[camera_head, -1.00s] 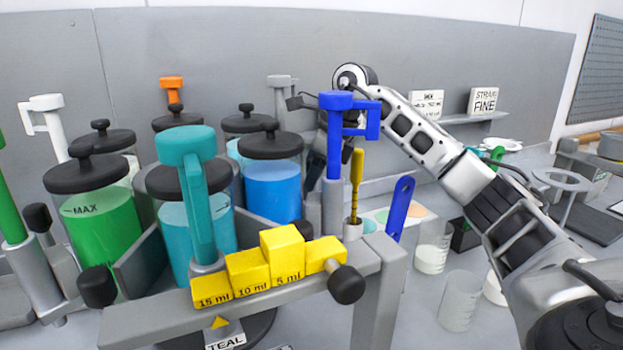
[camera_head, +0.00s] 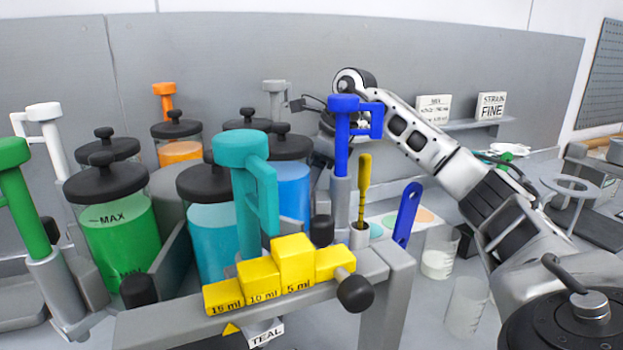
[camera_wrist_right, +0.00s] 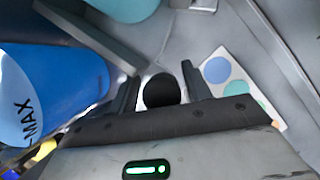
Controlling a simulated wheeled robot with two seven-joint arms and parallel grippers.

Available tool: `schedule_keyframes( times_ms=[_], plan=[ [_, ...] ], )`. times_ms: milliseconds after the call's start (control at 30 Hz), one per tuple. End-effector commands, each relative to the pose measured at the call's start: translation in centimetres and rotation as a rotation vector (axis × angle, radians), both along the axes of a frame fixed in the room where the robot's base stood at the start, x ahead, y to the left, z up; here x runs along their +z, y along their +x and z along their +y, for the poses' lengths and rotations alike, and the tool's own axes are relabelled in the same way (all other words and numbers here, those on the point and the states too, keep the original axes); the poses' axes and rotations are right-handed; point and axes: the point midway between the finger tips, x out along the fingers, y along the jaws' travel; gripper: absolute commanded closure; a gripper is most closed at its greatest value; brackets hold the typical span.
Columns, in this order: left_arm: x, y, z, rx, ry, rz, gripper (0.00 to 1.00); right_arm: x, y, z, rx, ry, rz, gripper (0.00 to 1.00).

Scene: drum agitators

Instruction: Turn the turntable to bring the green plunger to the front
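The green plunger (camera_head: 22,195) stands at the far left of the turntable in the head view, beside the green drum (camera_head: 122,235). The teal plunger (camera_head: 255,195) is at the front, behind the yellow steps (camera_head: 295,262) and above a TEAL label. The blue plunger (camera_head: 342,140) is to the right. The turntable (camera_head: 172,250) shows only in part between the drums. My right gripper (camera_wrist_right: 160,92) is open in the right wrist view, fingers either side of a black knob (camera_wrist_right: 162,90), with narrow gaps visible. In the head view it is mostly hidden behind the blue plunger. My left gripper is out of view.
A grey stand (camera_head: 395,290) with the yellow steps and a black knob (camera_head: 355,293) crosses the front. Clear beakers (camera_head: 465,305) stand to its right. A palette of coloured discs (camera_wrist_right: 225,80) lies near my right gripper. Orange and white plungers stand behind.

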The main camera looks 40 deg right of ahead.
Motion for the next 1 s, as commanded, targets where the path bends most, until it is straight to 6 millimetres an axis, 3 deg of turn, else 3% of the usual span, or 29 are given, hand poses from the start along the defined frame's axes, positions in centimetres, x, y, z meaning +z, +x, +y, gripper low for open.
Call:
schedule_keyframes(
  times_ms=[267, 700, 1000],
  plan=[
    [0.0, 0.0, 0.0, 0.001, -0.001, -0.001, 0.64, 1.4, -0.4, -0.3, 0.002, 0.001, -0.001, 0.51],
    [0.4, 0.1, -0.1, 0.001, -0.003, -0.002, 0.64, 10.9, -3.7, -2.5, 0.0, 0.0, -0.005, 0.51],
    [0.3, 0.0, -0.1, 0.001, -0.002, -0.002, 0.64, 13.9, -4.8, -3.2, 0.001, -0.002, -0.002, 0.51]
  ],
)
